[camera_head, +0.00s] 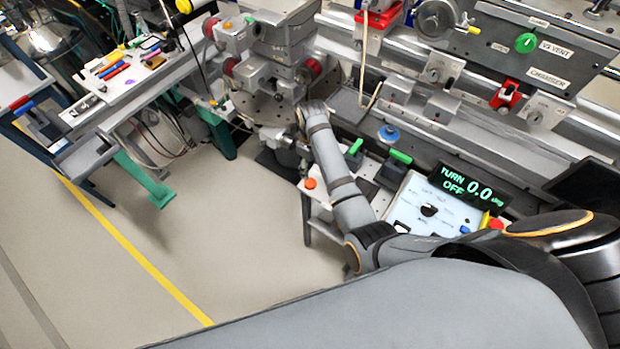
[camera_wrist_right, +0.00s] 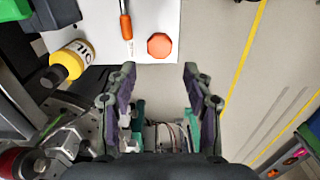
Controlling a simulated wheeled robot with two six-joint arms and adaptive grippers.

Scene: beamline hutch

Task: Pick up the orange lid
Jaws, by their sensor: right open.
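The orange lid (camera_wrist_right: 159,46) is a flat, many-sided orange piece near the edge of a white surface (camera_wrist_right: 100,14) in the right wrist view. In the head view it shows as a small orange disc (camera_head: 310,183) on the bench's left end, beside my right forearm. My right gripper (camera_wrist_right: 159,76) is open, with nothing between its fingers. In the wrist picture the lid appears just beyond the gap between the fingertips, apart from them. In the head view my right wrist largely hides the gripper. My left gripper is not in view.
An orange-handled tool (camera_wrist_right: 126,22) lies left of the lid, and a yellow oil bottle (camera_wrist_right: 70,58) with a dark cap lies farther left. Metal beamline hardware (camera_head: 265,75) stands close around my right wrist. Open floor (camera_head: 240,220) lies left of the bench.

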